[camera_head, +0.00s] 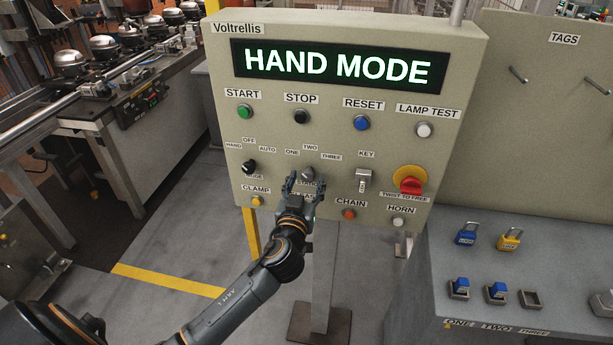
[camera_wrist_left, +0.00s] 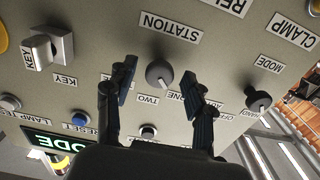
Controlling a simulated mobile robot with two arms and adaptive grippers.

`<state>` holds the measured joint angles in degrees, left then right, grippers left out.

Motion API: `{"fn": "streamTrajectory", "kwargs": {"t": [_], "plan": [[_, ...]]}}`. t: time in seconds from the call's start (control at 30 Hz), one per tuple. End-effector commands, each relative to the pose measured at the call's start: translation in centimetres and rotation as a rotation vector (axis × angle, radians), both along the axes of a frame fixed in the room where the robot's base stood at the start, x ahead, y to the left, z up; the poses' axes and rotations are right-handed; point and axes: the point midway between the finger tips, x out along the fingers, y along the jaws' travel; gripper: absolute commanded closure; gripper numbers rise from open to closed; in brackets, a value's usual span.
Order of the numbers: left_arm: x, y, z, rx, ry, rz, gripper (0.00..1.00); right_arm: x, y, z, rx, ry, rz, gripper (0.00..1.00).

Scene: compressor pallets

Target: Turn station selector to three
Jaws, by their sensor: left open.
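The station selector (camera_head: 307,172) is a dark grey knob on the beige Voltrellis panel (camera_head: 330,100), below the labels ONE, TWO and THREE. My left gripper (camera_head: 303,182) is at the panel, open, with its fingers around the knob's area and hiding part of the STATION label. In the left wrist view, which is upside down, the selector knob (camera_wrist_left: 159,73) sits between the two open fingers (camera_wrist_left: 160,80), with a gap on each side. Its pale mark points down and slightly right, seemingly toward the ONE side of TWO. The fingers hide the THREE label there.
The mode knob (camera_head: 249,167) is left of the selector and the key switch (camera_head: 363,179) right. A red emergency stop (camera_head: 411,185) and clamp (camera_head: 257,202), chain (camera_head: 348,214) and horn (camera_head: 398,222) buttons are nearby. The display (camera_head: 338,66) reads HAND MODE.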

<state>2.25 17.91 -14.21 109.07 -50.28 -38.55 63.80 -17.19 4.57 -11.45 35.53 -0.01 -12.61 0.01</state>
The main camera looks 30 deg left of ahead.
Motion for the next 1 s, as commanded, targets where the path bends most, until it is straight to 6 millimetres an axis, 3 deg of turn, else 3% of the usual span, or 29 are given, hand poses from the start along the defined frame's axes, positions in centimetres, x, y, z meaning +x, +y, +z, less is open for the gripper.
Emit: {"fn": "streamTrajectory", "kwargs": {"t": [0.37, 0.63, 1.0], "plan": [[0.63, 0.19, -0.04, 0.001, 0.0, 0.0, 0.47, 0.01, -0.01, 0.16, 0.0, 0.0, 0.0, 0.6], [0.61, 0.19, -0.04, 0.001, 0.001, 0.0, 1.0, 0.01, -0.01, 0.16, 0.0, 0.0, 0.0, 0.6], [0.59, 0.18, -0.06, 0.047, 0.014, 0.001, 1.0, 0.01, -0.01, 0.12, 0.0, 0.0, 0.0, 0.6]]}}
